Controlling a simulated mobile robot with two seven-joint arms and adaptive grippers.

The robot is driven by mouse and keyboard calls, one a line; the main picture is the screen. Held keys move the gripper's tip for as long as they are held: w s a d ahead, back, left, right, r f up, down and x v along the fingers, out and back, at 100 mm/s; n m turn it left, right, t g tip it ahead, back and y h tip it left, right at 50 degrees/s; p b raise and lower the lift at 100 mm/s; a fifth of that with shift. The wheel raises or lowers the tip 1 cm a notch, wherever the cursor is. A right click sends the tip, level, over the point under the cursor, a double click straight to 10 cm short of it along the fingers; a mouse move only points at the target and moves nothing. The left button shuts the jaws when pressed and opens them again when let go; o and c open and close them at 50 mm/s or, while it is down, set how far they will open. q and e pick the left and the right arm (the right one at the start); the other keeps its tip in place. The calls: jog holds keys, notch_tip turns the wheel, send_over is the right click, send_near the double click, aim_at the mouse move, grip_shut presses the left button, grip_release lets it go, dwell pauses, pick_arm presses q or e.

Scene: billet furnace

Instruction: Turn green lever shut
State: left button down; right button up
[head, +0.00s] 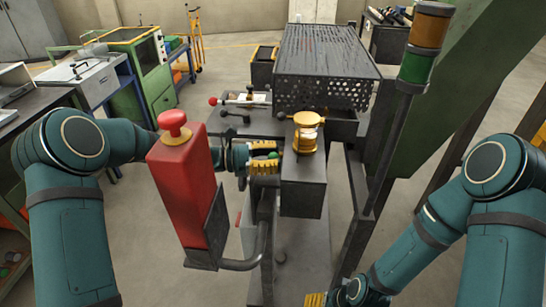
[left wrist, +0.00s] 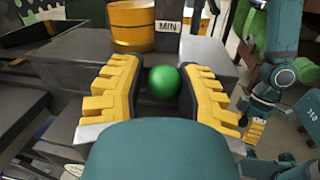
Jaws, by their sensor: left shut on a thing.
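The green lever's round knob (left wrist: 163,83) sits between the yellow fingers of my left gripper (left wrist: 158,90) in the left wrist view. In the head view my left gripper (head: 265,161) is at the left side of a dark metal box, shut on the lever. Only a bit of the green knob (head: 273,155) shows there; the lever's stem is hidden. My right gripper (head: 316,299) is low at the bottom edge of the head view, away from the lever, and partly cut off. Its yellow fingers also show small in the left wrist view (left wrist: 256,130).
A brass-capped glass piece (head: 307,133) stands on the box beside the lever. A red post with a red push button (head: 174,128) stands at front left, close to my left arm. A perforated dark cover (head: 325,62) is behind. A signal lamp pole (head: 418,60) rises at right.

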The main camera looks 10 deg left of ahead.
pick_arm(q)
jog(key=shift+s+a+f, duration=0.1)
jog(key=shift+s+f, duration=0.05)
jog(key=shift+f, duration=0.45)
jog(key=shift+f+b, duration=0.2)
jog(key=shift+b, duration=0.3)
jog(key=shift+s+f+m+b, duration=0.15)
jog(key=shift+f+m+b, duration=0.2)
jog(key=shift+m+b, duration=0.4)
jog(key=shift+s+f+m+b, duration=0.1)
jog(key=shift+m+b, duration=0.35)
jog(key=shift+c, duration=2.3)
grip_release()
jog(key=shift+o, duration=0.3)
jog(key=shift+w+r, duration=0.2)
jog(key=shift+r, duration=0.15)
